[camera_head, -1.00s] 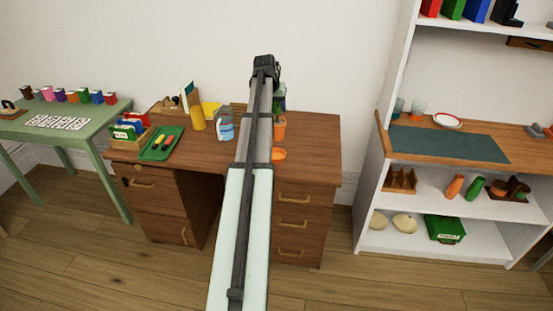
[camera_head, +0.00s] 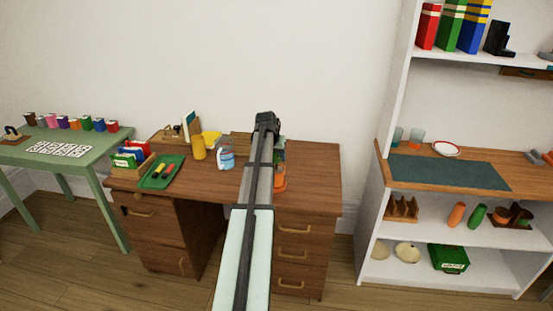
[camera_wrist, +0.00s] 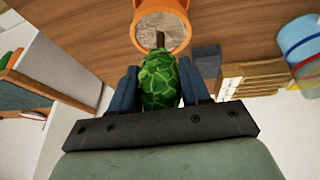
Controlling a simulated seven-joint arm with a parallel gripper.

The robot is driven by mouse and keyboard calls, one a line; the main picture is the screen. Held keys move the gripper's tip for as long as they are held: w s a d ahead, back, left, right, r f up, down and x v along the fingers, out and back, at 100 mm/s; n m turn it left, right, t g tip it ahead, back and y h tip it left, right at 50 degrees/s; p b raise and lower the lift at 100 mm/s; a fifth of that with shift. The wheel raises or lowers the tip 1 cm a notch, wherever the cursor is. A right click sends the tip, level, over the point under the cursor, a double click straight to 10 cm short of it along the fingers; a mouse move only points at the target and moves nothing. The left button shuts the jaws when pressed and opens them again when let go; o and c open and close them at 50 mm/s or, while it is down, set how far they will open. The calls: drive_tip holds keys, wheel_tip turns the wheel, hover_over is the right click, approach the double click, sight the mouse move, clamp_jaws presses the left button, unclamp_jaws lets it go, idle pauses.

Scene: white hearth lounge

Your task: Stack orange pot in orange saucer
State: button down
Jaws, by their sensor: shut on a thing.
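The orange pot (camera_wrist: 162,5) shows at the top of the camera_wrist view, with brown soil and a stem in it. A green leafy plant (camera_wrist: 160,85) grows from it. My gripper (camera_wrist: 160,76) is shut on the plant, with a blue-grey finger on each side. In the camera_head view the orange pot (camera_head: 281,170) is partly hidden by my arm. The orange saucer (camera_head: 280,185) shows low against it near the desk's front edge. I cannot tell whether the pot rests in the saucer or hangs just above it.
The brown desk (camera_head: 318,165) is bare to the right of the pot. To the left are a spray bottle (camera_head: 225,153), a yellow cylinder (camera_head: 198,148) and a green tray (camera_head: 152,180). A white shelf unit (camera_head: 368,230) stands to the right.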

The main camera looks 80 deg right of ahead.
drive_tip(key=shift+f, duration=0.85)
drive_tip(key=c, duration=0.5)
unclamp_jaws()
drive_tip(key=shift+r, duration=0.1)
drive_tip(key=shift+r, duration=0.25)
drive_tip(key=v, duration=1.2)
drive_tip(key=shift+w+f, duration=0.1)
